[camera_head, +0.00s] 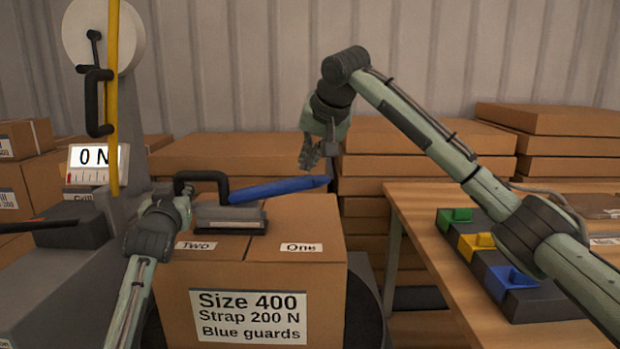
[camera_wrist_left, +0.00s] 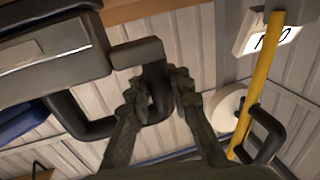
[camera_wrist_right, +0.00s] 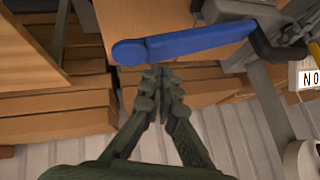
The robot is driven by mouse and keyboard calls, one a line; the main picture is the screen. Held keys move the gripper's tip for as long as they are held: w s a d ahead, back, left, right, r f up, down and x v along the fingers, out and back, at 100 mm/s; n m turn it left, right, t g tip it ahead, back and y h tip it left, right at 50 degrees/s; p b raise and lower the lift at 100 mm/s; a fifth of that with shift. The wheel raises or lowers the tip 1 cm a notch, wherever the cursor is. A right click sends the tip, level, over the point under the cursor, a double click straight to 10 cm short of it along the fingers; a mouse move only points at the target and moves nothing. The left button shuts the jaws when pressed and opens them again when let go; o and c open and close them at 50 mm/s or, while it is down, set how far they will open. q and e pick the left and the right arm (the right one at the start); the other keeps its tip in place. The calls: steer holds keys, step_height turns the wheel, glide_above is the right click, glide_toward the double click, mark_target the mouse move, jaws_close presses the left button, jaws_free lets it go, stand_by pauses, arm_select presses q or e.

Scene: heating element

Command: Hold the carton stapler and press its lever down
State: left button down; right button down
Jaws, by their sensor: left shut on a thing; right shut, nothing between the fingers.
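The carton stapler (camera_head: 230,217) stands on top of a closed carton (camera_head: 270,270), with a grey body, a black loop handle (camera_head: 201,178) and a blue lever (camera_head: 280,188) sticking out to the right. My left gripper (camera_head: 180,197) is shut on the black handle, and its fingers close around the handle (camera_wrist_left: 156,85) in the left wrist view. My right gripper (camera_head: 320,158) is shut and empty, above and behind the lever's right end. In the right wrist view the blue lever (camera_wrist_right: 185,42) lies just beyond the shut fingertips (camera_wrist_right: 158,72), apparently apart from them.
A wooden table (camera_head: 425,215) at the right carries a dark holder (camera_head: 520,290) with green, yellow and blue pieces. Stacked cartons (camera_head: 400,135) fill the back.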

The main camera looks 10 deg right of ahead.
mark_target(315, 179)
steer(key=shift+f, duration=0.2)
stand_by(0.6)
steer(key=shift+d+f, duration=0.1)
steer(key=shift+f, duration=0.1)
steer(key=shift+s+d+f, duration=0.1)
steer(key=shift+d+f, duration=0.15)
steer(key=shift+f, duration=0.8)
steer(key=shift+s+d+f, duration=0.1)
steer(key=shift+d+f, duration=0.15)
steer(key=shift+f, duration=0.8)
stand_by(2.0)
steer(key=shift+r, duration=0.2)
steer(key=shift+w+a+r, duration=0.1)
steer(key=shift+a+r, duration=0.1)
steer(key=shift+r, duration=0.55)
steer(key=shift+w+a+r, duration=0.1)
steer(key=shift+a+r, duration=0.05)
steer(key=shift+r, duration=0.6)
steer(key=shift+a+r, duration=0.2)
steer(key=shift+r, duration=0.55)
steer(key=shift+r, duration=0.1)
steer(key=shift+w+a+r, duration=0.1)
steer(key=shift+a+r, duration=0.1)
steer(key=shift+r, duration=0.6)
steer(key=shift+a+r, duration=0.2)
steer(key=shift+r, duration=0.55)
steer(key=shift+w+a+r, duration=0.1)
steer(key=shift+a+r, duration=0.1)
steer(key=shift+r, duration=0.6)
